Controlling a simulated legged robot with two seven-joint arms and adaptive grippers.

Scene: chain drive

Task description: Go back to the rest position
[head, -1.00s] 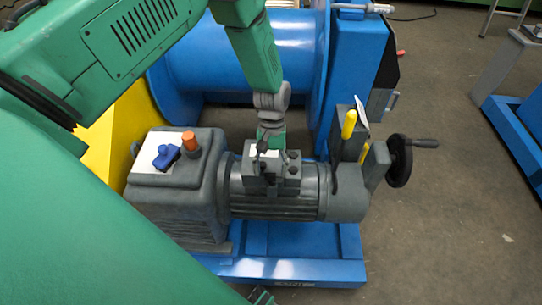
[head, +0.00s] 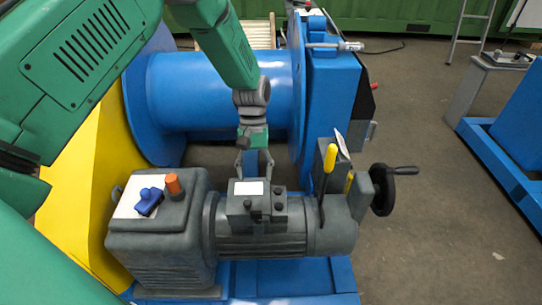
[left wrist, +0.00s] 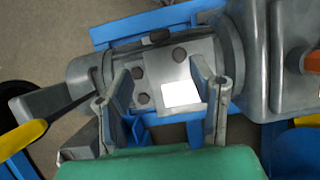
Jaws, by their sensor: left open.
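My left gripper (head: 254,170) is open and empty in the head view. It points down just behind the grey terminal box (head: 257,208) on top of the motor (head: 285,230). In the left wrist view its two fingers (left wrist: 160,95) stand apart, with the terminal box and its white label (left wrist: 181,94) beyond and between them. I cannot tell whether a fingertip touches the box. The green arm above it is mine. My right gripper does not show.
A grey gearbox (head: 160,235) with a blue part (head: 148,201) and an orange cap (head: 173,185) stands left. Yellow-handled levers (head: 330,158) and a handwheel (head: 382,190) stand right. A blue drum (head: 215,95) lies behind. Open floor (head: 440,220) is at the right.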

